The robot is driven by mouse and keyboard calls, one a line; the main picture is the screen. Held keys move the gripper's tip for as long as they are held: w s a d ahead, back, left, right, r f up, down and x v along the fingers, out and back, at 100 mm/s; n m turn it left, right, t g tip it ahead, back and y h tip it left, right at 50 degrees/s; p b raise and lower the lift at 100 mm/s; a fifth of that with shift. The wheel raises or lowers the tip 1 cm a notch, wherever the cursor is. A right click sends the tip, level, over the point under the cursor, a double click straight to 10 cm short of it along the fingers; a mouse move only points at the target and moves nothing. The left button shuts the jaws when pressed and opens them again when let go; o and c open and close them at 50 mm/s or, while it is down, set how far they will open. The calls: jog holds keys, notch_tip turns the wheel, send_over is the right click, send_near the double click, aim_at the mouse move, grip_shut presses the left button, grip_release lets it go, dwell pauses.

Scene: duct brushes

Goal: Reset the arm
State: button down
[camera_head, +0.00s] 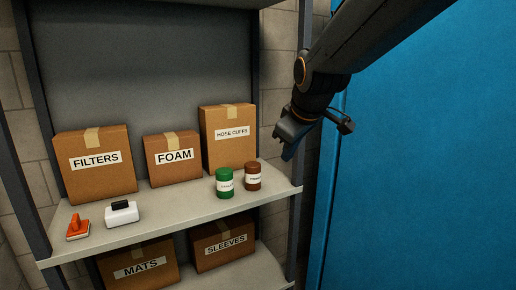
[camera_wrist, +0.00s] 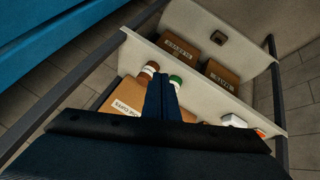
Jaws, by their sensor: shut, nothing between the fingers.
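My arm reaches in from the top right of the head view. My gripper (camera_head: 288,154) hangs to the right of the shelf unit, in front of the blue panel's left edge, and points down. In the wrist view its two dark fingers (camera_wrist: 162,98) are together with nothing between them. The gripper is apart from the goods on the shelf, and it hides part of the shelf in the wrist view. The nearest goods in the head view are a brown jar (camera_head: 252,176) and a green jar (camera_head: 224,183), both upright on the upper shelf board (camera_head: 170,208).
Cartons labelled FILTERS (camera_head: 95,180), FOAM (camera_head: 173,170) and HOSE CUFFS (camera_head: 230,150) stand behind. An orange brush-like item (camera_head: 77,230) and a white item with a black top (camera_head: 123,214) sit at front left. MATS (camera_head: 138,268) and SLEEVES (camera_head: 222,246) cartons are below. A blue panel (camera_head: 430,150) fills the right.

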jog(key=s+d+f+m+g, duration=0.3)
jog(key=s+d+f+m, duration=0.1)
jog(key=s+f, duration=0.6)
jog(key=s+d+f+m+g+h, duration=0.1)
jog(key=s+d+f+m, duration=0.4)
jog(key=s+f, duration=0.5)
notch_tip(320, 180, down, 3)
jog(key=d+g, duration=0.1)
jog(key=d, duration=0.1)
jog(key=shift+s+d+f+m+g, duration=0.15)
jog(key=shift+d+m+g, duration=0.15)
jog(key=shift+g, duration=0.1)
